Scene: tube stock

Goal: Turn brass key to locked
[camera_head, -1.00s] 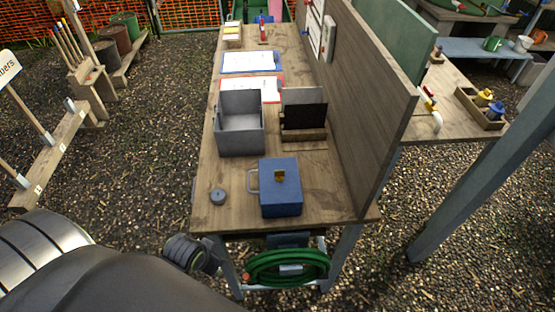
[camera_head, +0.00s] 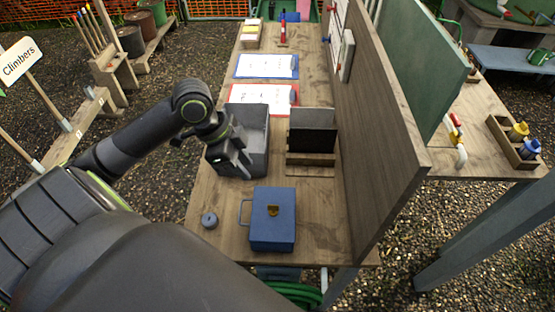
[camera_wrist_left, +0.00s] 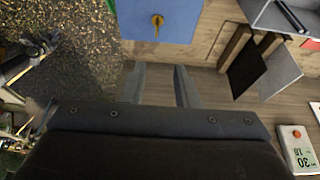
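The brass key (camera_head: 272,210) sits on top of a blue lidded box (camera_head: 273,238) at the near end of the bench. In the left wrist view the brass key (camera_wrist_left: 157,20) shows at the top on the blue face. My left gripper (camera_head: 240,165) is in front of the grey open bin, up and left of the key and apart from it. In the left wrist view its two fingers (camera_wrist_left: 160,84) stand apart with nothing between them, so it is open and empty. My right gripper is not in view.
A grey bin (camera_head: 260,119) and a dark upright holder (camera_head: 312,142) stand behind the box. A small grey round piece (camera_head: 209,220) lies left of it. A tall wooden panel (camera_head: 385,120) bounds the bench on the right. Clipboards (camera_head: 267,66) lie farther back.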

